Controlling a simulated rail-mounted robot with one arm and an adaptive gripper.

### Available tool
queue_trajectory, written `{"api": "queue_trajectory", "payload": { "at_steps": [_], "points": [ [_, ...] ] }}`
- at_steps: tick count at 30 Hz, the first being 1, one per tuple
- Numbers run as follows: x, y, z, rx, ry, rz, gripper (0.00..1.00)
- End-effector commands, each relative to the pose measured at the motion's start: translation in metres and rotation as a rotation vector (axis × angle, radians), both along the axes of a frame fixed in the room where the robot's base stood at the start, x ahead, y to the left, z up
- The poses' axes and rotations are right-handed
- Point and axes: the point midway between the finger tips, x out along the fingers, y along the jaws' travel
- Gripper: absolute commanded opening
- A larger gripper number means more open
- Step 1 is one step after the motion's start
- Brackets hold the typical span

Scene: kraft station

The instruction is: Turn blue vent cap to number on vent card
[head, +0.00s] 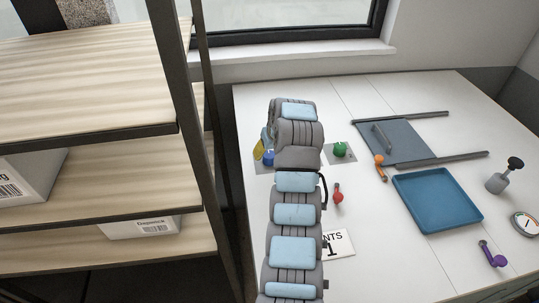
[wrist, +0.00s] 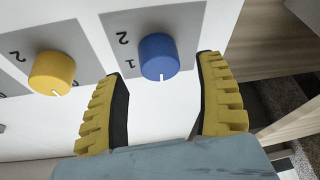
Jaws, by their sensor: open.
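The blue vent cap (wrist: 160,57) is a round knob on a grey plate (wrist: 192,25) marked 1 and 2. Its white pointer line faces the bottom of the wrist view, away from the 2; the 1 is at its left. In the head view the blue cap (head: 268,159) shows just left of my arm. My gripper (wrist: 162,70) is open, its yellow fingers on either side of the cap with visible gaps; I cannot tell how deep they reach. The vent card (head: 339,244) reads "NTS" and 1, its left part hidden by my arm.
A yellow cap (wrist: 52,72) sits left of the blue one. A green cap (head: 340,149), red tool (head: 338,194), orange tool (head: 380,166), blue tray (head: 437,198) and purple tool (head: 492,254) are right of my arm. Wooden shelves (head: 90,190) stand close on the left.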

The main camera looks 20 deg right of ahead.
Motion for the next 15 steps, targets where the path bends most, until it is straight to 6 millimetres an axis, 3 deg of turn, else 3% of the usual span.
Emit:
{"api": "queue_trajectory", "payload": {
  "at_steps": [6,15],
  "points": [
    [0.007,0.001,-0.018,0.002,0.002,0.000,0.71],
    [0.010,0.001,-0.024,0.000,0.001,0.000,0.71]
  ]
}}
